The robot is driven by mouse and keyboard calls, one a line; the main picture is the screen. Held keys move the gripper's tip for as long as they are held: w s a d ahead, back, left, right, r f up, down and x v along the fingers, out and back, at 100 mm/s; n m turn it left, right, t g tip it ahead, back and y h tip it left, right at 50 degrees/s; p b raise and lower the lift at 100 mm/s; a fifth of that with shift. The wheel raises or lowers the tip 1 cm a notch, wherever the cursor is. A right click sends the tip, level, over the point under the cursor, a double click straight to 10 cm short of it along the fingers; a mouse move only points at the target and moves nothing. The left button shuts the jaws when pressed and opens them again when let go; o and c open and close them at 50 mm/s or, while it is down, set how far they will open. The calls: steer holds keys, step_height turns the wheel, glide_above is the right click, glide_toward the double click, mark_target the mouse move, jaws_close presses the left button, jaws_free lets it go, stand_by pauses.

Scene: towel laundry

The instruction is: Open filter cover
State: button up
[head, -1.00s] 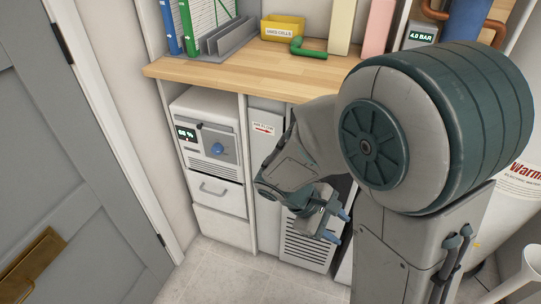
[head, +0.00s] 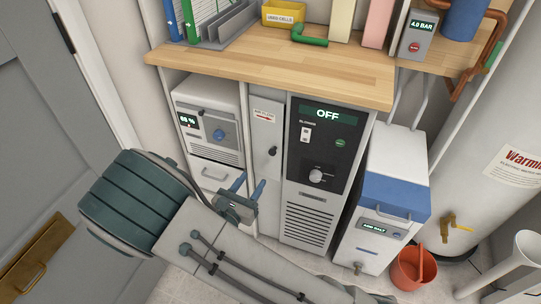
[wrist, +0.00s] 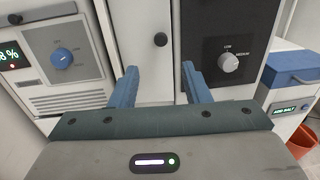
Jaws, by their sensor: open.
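A narrow light-grey panel door (head: 263,174), most likely the filter cover, stands upright between two machines under the wooden counter and looks closed. It carries a small dark knob (head: 272,151) and a label with a red arrow (head: 264,116). In the wrist view the panel (wrist: 140,80) lies straight ahead, with its knob (wrist: 160,40) above and between my blue fingertips. My gripper (head: 248,183) is open and empty, in front of the panel and lower than the knob. The gap to the panel is hard to judge. My arm hides the panel's lower part.
The left machine (head: 208,176) has a blue dial. The right machine (head: 321,160) has a black control face reading OFF. A white box with a blue lid (head: 395,192) and a red bucket (head: 412,268) stand further right. The wooden counter (head: 270,67) overhangs the panel.

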mark_target(271, 154)
steer(key=b+x, duration=0.1)
steer(key=x, duration=1.1)
steer(key=shift+d+b, duration=0.15)
steer(key=shift+b, duration=0.15)
jaws_close()
